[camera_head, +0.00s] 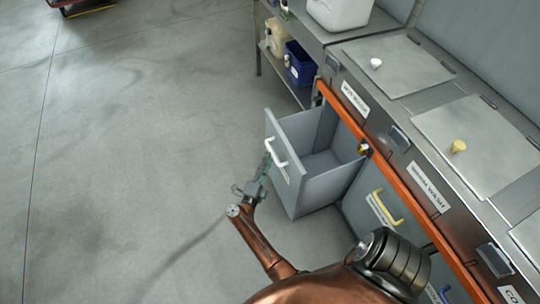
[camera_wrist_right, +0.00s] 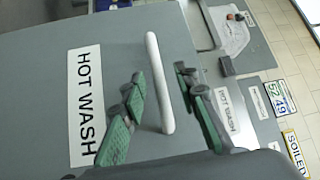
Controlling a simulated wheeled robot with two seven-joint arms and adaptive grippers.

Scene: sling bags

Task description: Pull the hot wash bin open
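The hot wash bin (camera_head: 318,172) is a grey drawer standing pulled out from the counter front, and its empty-looking inside shows. Its white bar handle (camera_head: 276,152) is on the front panel. In the right wrist view the bin's front (camera_wrist_right: 40,60) carries a HOT WASH label, with the white handle (camera_wrist_right: 160,85) beside it. My right gripper (camera_head: 262,172) is at the handle. In the wrist view my right gripper's green-padded fingers (camera_wrist_right: 163,108) are spread on either side of the handle, with visible gaps. My left gripper is not in view.
An orange rail (camera_head: 410,187) runs along the counter front. A closed bin with a yellow handle (camera_head: 385,207) is right of the open one. Lids with knobs (camera_head: 458,146) cover the countertop. A blue container (camera_head: 299,65) sits on the shelf behind.

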